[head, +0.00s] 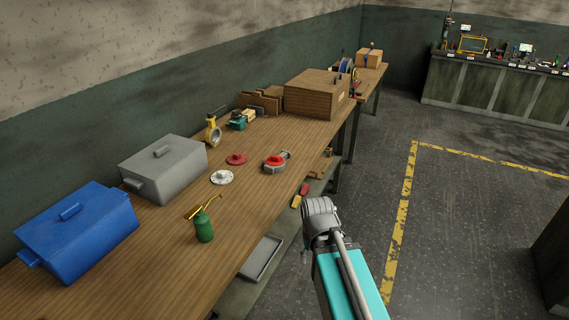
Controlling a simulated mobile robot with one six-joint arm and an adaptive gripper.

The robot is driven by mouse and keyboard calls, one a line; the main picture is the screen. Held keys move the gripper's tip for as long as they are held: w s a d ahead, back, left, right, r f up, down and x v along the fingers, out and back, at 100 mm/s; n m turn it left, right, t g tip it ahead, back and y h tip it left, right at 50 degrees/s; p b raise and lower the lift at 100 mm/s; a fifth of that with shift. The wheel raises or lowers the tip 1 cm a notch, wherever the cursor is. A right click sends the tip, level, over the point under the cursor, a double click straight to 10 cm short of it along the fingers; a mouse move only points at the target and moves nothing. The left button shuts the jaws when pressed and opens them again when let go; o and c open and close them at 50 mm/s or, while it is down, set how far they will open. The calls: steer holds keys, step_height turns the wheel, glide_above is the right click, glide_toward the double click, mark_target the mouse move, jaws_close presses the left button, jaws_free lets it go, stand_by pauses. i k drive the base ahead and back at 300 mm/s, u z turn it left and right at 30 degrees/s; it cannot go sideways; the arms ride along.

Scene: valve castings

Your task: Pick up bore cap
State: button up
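Several round parts lie on the wooden workbench (240,213), and I cannot tell for sure which is the bore cap. A red flanged disc (236,158) lies flat near the middle. A pale grey flanged disc (222,177) with a raised centre lies just in front of it. To their right is a grey casting (284,155) with a red round piece (275,160) on its top. My arm's teal link and grey joint show at the lower middle, off the bench's front edge. My gripper cannot be made out.
A blue lidded box (78,232), a grey lidded box (165,170), a green oil can (203,228), a yellow fitting (212,133) and a wooden box (315,98) stand on the bench. A grey tray (262,258) lies below. Open floor is to the right.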

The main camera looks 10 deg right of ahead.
mark_target(275, 161)
steer(key=u, duration=0.15)
steer(key=i, duration=0.95)
steer(key=z, duration=0.1)
